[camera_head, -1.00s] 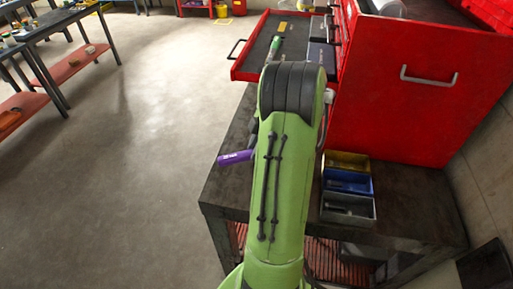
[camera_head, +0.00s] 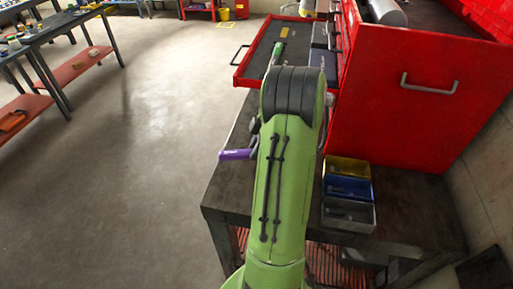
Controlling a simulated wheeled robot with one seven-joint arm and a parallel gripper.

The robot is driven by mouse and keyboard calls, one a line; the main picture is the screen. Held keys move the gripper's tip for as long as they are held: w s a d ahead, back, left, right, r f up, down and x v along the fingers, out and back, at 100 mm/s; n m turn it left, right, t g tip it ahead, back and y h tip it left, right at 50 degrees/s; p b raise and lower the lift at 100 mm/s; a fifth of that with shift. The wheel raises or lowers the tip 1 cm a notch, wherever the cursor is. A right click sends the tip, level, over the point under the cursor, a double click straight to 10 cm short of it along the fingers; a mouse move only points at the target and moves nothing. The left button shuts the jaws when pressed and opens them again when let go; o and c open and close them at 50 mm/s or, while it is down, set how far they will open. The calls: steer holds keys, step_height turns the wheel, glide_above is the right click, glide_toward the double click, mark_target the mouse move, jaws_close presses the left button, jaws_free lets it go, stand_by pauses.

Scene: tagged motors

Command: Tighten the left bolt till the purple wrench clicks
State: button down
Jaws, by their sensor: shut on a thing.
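The purple handle of the wrench (camera_head: 237,154) sticks out to the left of my green arm, near the left edge of the dark workbench. My gripper is hidden behind my arm in the head view, and so is the rest of the wrench. The left bolt and any motor are also hidden behind the arm. I cannot see whether the wrench sits on a bolt.
A red tool cabinet (camera_head: 415,95) stands on the workbench (camera_head: 225,185) at the right. Its open drawer (camera_head: 247,72) holds a green-handled tool (camera_head: 283,34). Yellow (camera_head: 347,168), blue (camera_head: 347,188) and grey bins (camera_head: 348,213) stand right of my arm. Open floor lies left.

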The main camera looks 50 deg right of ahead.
steer(key=shift+w+d+m, duration=0.2)
steer(key=shift+d+m, duration=0.1)
steer(key=shift+m, duration=0.1)
stand_by(0.4)
steer(key=shift+r, duration=0.2)
stand_by(0.4)
steer(key=shift+r+p, duration=0.3)
steer(key=shift+p, duration=0.1)
steer(key=shift+r+p, duration=0.3)
steer(key=shift+r, duration=0.1)
steer(key=shift+r+p, duration=0.75)
steer(key=shift+r, duration=0.15)
